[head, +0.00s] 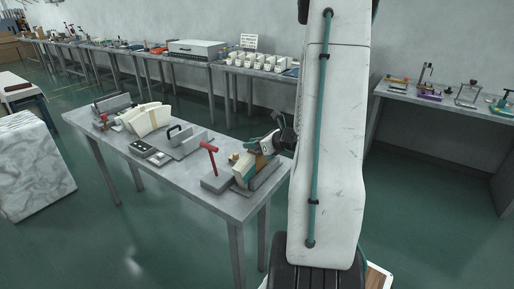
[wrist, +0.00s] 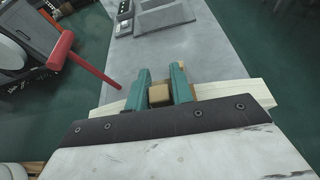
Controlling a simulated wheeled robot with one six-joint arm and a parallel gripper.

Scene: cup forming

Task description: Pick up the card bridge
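My gripper (head: 265,143) is low over the right end of the near grey table, at a dark and cream assembly. In the wrist view its two teal fingers (wrist: 160,80) stand on either side of a small tan block (wrist: 158,95), which nearly fills the space between them. I cannot tell whether they press on it. A pale cream strip (wrist: 245,92) runs crosswise beneath the fingers; its cream part also shows in the head view (head: 242,168). The tan block and cream strip look like the card bridge, but I cannot be sure. My wrist hides part of the strip.
A red-handled tool (head: 212,155) stands close left of my gripper, also in the wrist view (wrist: 92,68). A cream fan-shaped stack (head: 147,119) and a grey device (head: 152,152) lie farther left on the grey table (head: 232,205). Back tables hold white cups (head: 262,61).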

